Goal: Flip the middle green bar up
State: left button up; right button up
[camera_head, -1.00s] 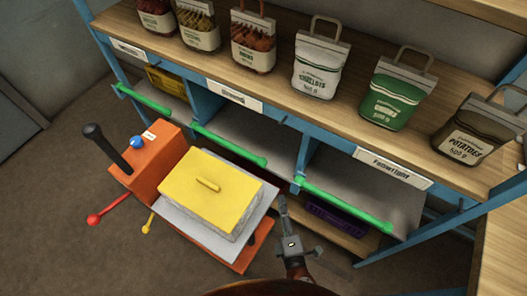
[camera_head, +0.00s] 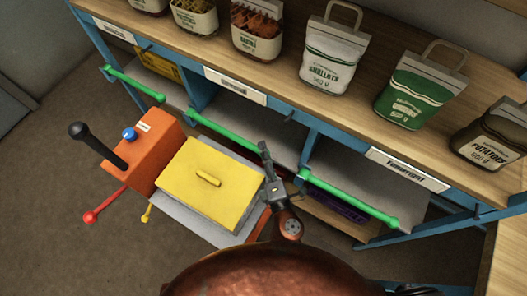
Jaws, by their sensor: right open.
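The middle green bar (camera_head: 222,130) runs along the front of the middle shelf bay, low down below the wooden counter. Its right end is partly hidden behind my right gripper. My right gripper (camera_head: 272,163) is open and empty, close to the right end of this bar. I cannot tell whether it touches the bar. My left gripper is not in view.
Other green bars front the left bay (camera_head: 135,83) and the right bay (camera_head: 345,196). An orange machine (camera_head: 150,150) with a yellow-lidded box (camera_head: 210,185) stands just left of my gripper. Several bags, including a green one (camera_head: 415,95), stand on the counter (camera_head: 290,85).

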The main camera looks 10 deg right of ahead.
jog(key=shift+w, duration=0.15)
jog(key=shift+c, duration=0.4)
grip_shut()
